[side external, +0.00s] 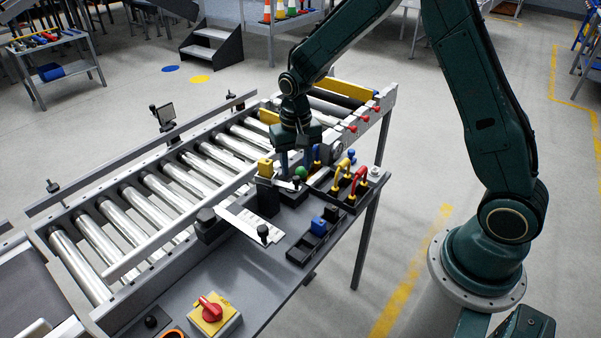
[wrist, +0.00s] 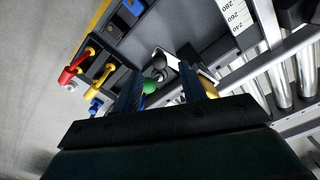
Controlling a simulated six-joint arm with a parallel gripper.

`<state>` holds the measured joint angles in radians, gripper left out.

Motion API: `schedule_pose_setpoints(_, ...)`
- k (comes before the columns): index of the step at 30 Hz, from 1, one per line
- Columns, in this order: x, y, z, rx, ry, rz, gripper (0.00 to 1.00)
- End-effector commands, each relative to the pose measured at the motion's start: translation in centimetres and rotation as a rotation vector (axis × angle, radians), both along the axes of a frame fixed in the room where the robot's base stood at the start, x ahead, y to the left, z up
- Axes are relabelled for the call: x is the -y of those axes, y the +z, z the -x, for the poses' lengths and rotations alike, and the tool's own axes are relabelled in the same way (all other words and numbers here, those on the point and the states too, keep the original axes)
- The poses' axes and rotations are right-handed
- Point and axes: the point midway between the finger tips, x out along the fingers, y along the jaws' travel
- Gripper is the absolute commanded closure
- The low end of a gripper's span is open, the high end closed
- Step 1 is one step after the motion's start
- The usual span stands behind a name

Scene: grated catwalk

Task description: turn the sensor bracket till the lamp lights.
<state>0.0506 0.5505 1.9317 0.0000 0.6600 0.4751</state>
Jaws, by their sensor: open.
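What looks like the sensor bracket (side external: 265,181) is a dark upright part with a yellow block on top, beside the roller conveyor. A pale plate (wrist: 175,61) and dark round knob (wrist: 160,62) show beyond my fingertips in the wrist view. My gripper (side external: 296,170) points down just right of the yellow block, jaws apart, holding nothing I can see. It also shows in the wrist view (wrist: 162,76). A green dome (side external: 301,172), perhaps the lamp, sits close to the fingers and shows between them in the wrist view (wrist: 150,87). I cannot tell whether it is lit or whether fingers touch the bracket.
The roller conveyor (side external: 177,178) runs alongside, with a reflector-like panel (side external: 166,112) on its far rail. Right of my gripper stands a rack with red and yellow curved handles (side external: 359,181). Dark bins with blue parts (side external: 318,227) and a red rotary switch (side external: 210,308) are nearer.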

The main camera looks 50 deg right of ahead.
Motion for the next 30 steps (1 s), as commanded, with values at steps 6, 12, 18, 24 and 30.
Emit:
schedule_pose_setpoints(6, 0.0, -2.5, 0.0, -0.002, 0.0, 0.0, 0.58)
schedule_pose_setpoints(12, 0.0, -3.3, 0.0, 0.0, 0.0, 0.0, 0.58)
schedule_pose_setpoints(18, 0.0, -3.4, 0.0, 0.0, 0.0, 0.0, 0.58)
schedule_pose_setpoints(24, 0.0, -3.4, 0.0, 0.0, 0.0, 0.0, 0.82)
schedule_pose_setpoints(30, 0.0, -3.4, 0.0, 0.001, 0.0, 0.001, 1.0)
